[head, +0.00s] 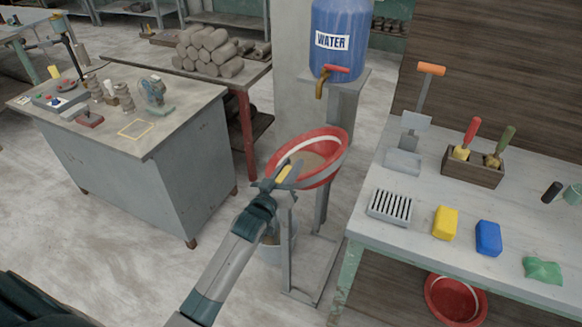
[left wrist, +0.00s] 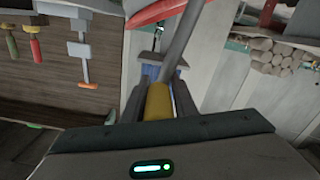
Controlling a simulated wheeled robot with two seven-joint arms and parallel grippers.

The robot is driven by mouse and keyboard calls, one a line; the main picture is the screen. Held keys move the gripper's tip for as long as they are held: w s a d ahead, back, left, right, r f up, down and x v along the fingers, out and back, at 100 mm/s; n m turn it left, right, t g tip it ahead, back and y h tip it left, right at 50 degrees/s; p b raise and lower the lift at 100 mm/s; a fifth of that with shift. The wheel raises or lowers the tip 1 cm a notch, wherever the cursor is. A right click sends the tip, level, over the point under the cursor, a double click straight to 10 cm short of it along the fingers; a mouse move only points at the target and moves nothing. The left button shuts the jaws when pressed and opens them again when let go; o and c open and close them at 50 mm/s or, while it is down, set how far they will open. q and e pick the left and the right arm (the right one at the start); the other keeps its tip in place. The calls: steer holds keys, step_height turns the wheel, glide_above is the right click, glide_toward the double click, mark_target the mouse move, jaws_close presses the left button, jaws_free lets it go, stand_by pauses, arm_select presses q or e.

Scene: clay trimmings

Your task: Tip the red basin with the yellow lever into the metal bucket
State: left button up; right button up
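The red basin (head: 336,165) hangs on a grey metal stand in the head view, its rim tilted and brownish stuff inside; part of its red side shows in the left wrist view (left wrist: 160,13). The yellow lever (head: 284,172) is at the basin's near left side. My left gripper (head: 272,184) is at this lever. In the left wrist view the yellow grip (left wrist: 158,101) lies between the two fingers, which appear closed against it. The metal bucket (head: 272,252) stands on the floor below, partly hidden by my left arm and the stand. My right gripper is not in view.
A blue water barrel (head: 345,30) with a tap stands behind the basin. The right table (head: 400,240) holds a tool box (head: 472,170), sponges and a slotted tray (head: 390,206). A grey workbench (head: 180,110) stands left. Another red basin (head: 455,300) lies under the table.

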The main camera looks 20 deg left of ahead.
arm_select(q)
steer(key=o, duration=0.3)
steer(key=shift+d, duration=0.1)
steer(key=shift+s+f, duration=0.1)
steer(key=shift+s, duration=0.75)
steer(key=s+b, duration=0.1)
steer(key=s, duration=0.4)
steer(key=s+b, duration=0.1)
steer(key=s, duration=0.4)
steer(key=s+b, duration=0.2)
steer(key=s, duration=0.3)
steer(key=shift+s+a, duration=0.3)
steer(key=shift+s, duration=0.05)
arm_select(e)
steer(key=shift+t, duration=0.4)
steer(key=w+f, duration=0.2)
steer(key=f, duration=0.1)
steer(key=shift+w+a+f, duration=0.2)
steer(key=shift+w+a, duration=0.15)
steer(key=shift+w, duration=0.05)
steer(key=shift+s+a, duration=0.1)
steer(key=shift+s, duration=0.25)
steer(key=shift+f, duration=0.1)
